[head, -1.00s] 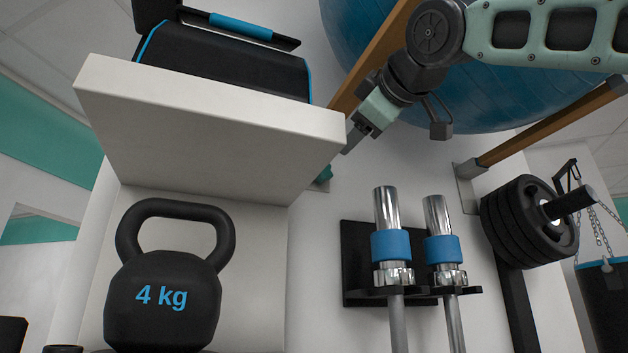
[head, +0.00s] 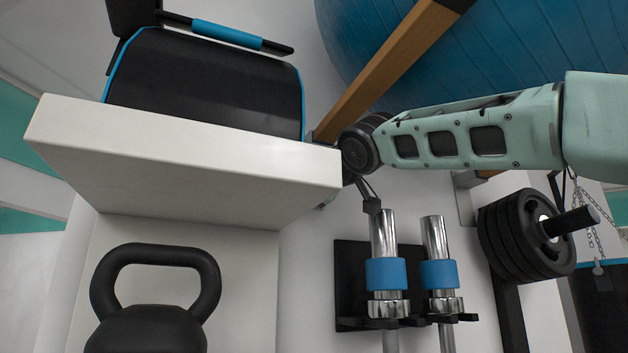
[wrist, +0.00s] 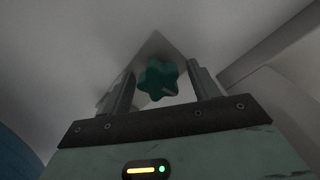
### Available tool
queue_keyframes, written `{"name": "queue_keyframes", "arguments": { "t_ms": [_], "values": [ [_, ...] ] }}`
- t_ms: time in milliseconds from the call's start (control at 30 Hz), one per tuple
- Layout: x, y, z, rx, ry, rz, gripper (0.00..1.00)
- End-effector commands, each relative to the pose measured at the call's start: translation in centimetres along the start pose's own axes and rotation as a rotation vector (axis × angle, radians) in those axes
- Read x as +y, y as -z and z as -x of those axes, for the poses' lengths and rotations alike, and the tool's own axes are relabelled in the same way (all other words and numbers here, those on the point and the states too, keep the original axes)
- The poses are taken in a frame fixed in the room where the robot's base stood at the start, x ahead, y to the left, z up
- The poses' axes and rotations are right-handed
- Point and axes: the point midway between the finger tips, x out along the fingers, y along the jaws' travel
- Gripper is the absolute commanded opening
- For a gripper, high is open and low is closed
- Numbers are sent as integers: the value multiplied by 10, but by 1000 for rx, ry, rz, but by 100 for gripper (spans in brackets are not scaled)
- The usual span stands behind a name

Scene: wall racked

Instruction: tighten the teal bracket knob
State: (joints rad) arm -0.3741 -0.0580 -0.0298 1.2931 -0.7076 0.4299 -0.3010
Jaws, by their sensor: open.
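The teal bracket knob (wrist: 158,78) is star-shaped, with a short pale mark on its lower right. In the wrist view it sits under a pale shelf or bracket corner. My gripper (wrist: 160,70) is open, with one finger on each side of the knob in that view. Gaps show between the knob and both fingers. I cannot tell how deep the knob lies between them. In the head view my gripper and the knob are hidden behind the white shelf (head: 180,165) and my arm.
A black case with blue trim (head: 205,85) sits on the shelf. A black kettlebell (head: 150,300) stands below it. Two chrome bars with blue collars (head: 386,273) hang on a wall rack. Black weight plates (head: 520,235) are at right. A wooden beam (head: 390,65) and a large blue ball (head: 530,45) are above.

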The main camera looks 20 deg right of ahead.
Motion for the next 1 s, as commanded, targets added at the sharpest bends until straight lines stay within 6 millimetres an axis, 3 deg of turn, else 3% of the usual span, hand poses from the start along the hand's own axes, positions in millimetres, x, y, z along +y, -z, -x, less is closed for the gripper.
{"name": "queue_keyframes", "arguments": {
  "t_ms": [367, 400, 567, 1000],
  "values": [
    [0, 0, -7, 0, -1, 1, 60],
    [0, 0, -7, 0, -1, 1, 58],
    [0, 0, -7, 0, 0, 0, 16],
    [-2, -2, -7, 1, -1, -73, 16]
  ]
}}
